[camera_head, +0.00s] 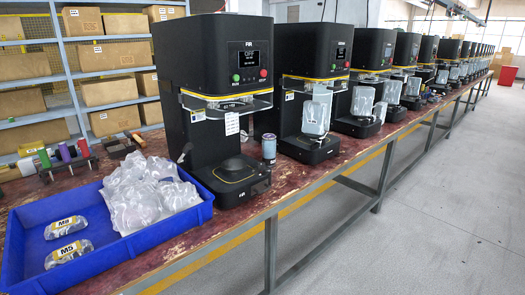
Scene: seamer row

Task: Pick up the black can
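I cannot make out a clearly black can. One small can (269,148), greyish with a dark band on top, stands upright on the table to the right of the nearest black seamer (213,60). At the left, a green cylinder (44,158), a purple cylinder (65,153) and a pink cylinder (83,148) stand in a row with dark parts between them, too small to tell apart. Neither of my grippers is in view.
A blue tray (150,241) at the table's front left holds clear plastic bags (145,195) and two labelled packs (66,227). More seamers (320,60) recede to the right. Shelves with boxes (113,55) stand behind. The floor (440,220) at right is clear.

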